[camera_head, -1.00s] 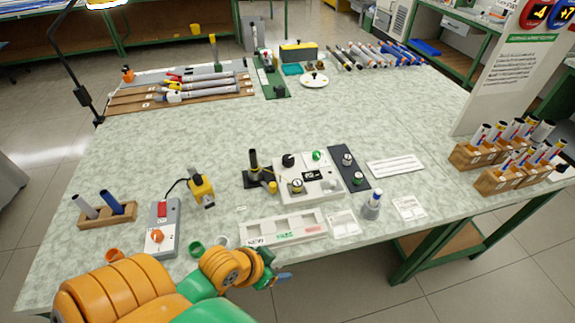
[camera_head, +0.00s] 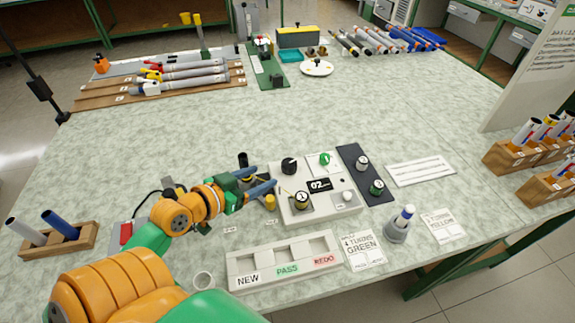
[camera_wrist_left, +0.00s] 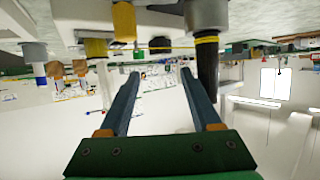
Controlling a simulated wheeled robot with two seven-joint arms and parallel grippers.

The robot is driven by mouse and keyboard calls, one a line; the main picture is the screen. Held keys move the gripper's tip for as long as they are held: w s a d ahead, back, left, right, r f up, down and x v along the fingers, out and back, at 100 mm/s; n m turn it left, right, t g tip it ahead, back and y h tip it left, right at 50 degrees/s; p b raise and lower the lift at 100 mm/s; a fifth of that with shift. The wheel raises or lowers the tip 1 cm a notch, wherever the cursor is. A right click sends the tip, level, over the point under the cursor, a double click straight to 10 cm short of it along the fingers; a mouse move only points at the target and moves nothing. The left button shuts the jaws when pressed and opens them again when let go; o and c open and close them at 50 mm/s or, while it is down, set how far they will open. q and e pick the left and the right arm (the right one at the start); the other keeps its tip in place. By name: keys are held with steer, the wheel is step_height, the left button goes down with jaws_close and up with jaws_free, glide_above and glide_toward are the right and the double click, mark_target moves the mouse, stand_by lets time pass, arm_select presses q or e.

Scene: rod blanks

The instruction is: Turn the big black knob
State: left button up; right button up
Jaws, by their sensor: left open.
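The white control box (camera_head: 330,208) stands near the middle of the table in the head view. A big black knob (camera_head: 289,165) sits at its back left, with a green knob (camera_head: 324,158) beside it. A dark knob with a pale numbered top (camera_head: 301,200) sits at the front left, and a small white knob (camera_head: 347,195) at the front right. My left gripper (camera_head: 266,176) is open and empty, its fingers just left of the box and pointing at it. Its two fingers also show apart in the left wrist view (camera_wrist_left: 160,73). My right gripper is out of view.
A black post (camera_head: 243,159) and yellow part (camera_head: 270,202) are close to my left gripper. A dark plate (camera_head: 352,168) with two knobs adjoins the box. The NEW/PASS/REDO tray (camera_head: 285,250) lies in front.

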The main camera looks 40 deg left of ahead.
mark_target(288, 165)
arm_select(q)
steer(key=shift+w+a+f, duration=0.1)
steer(key=shift+w+f, duration=0.05)
steer(key=shift+w, duration=0.25)
steer(key=x, duration=1.1)
steer(key=shift+f+b, duration=0.15)
steer(key=shift+b, duration=0.2)
jaws_close()
steer(key=n+y+p, duration=0.1)
steer(key=p, duration=0.2)
steer(key=r+n+y+p, duration=0.1)
steer(key=y+p, duration=0.1)
steer(key=p, duration=0.2)
steer(key=shift+w+d+r+n, duration=0.1)
steer(key=shift+d+n, duration=0.1)
steer(key=shift+n, duration=0.2)
steer(key=shift+f+n+y+p, duration=0.35)
steer(key=shift+n+y, duration=0.25)
steer(key=shift+y, duration=0.1)
steer(key=shift+a+f+g+y, duration=0.1)
steer(key=shift+f+g+y, duration=0.05)
steer(key=shift+g+y, duration=0.15)
